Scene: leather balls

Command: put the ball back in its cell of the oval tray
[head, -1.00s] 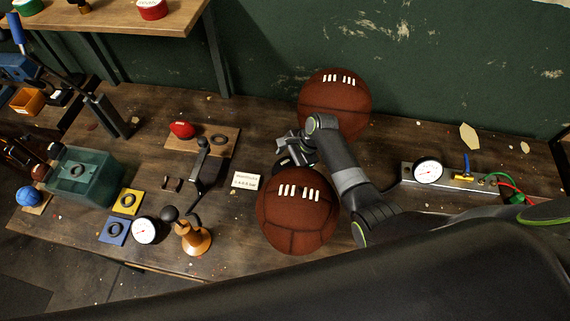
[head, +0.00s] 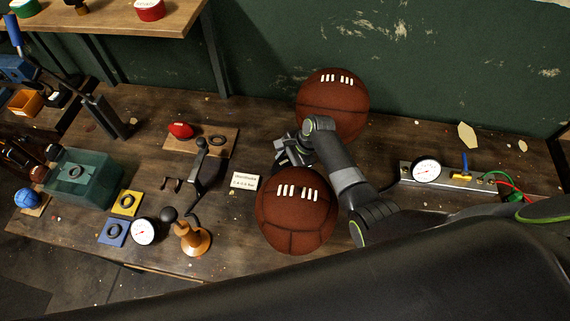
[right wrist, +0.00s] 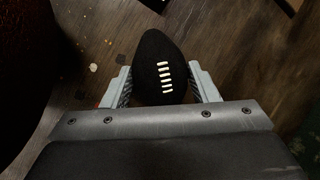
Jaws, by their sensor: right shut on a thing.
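My right gripper (head: 284,156) is between the two big brown balls in the head view. It is shut on a black oval ball with white laces. In the right wrist view the black ball (right wrist: 160,68) sits between the two fingers (right wrist: 163,88). In the head view the black ball is mostly hidden by the gripper, and I cannot tell its height above the bench. A flat wooden tray (head: 228,152) lies left of the gripper. It bears a red oval ball (head: 181,130) and, beside it, a dark ring-shaped cell (head: 217,140) with no ball. My left gripper is not in view.
One big brown ball (head: 297,215) stands in front of the gripper, another (head: 331,95) behind it. A gauge bar (head: 455,180) lies at right.

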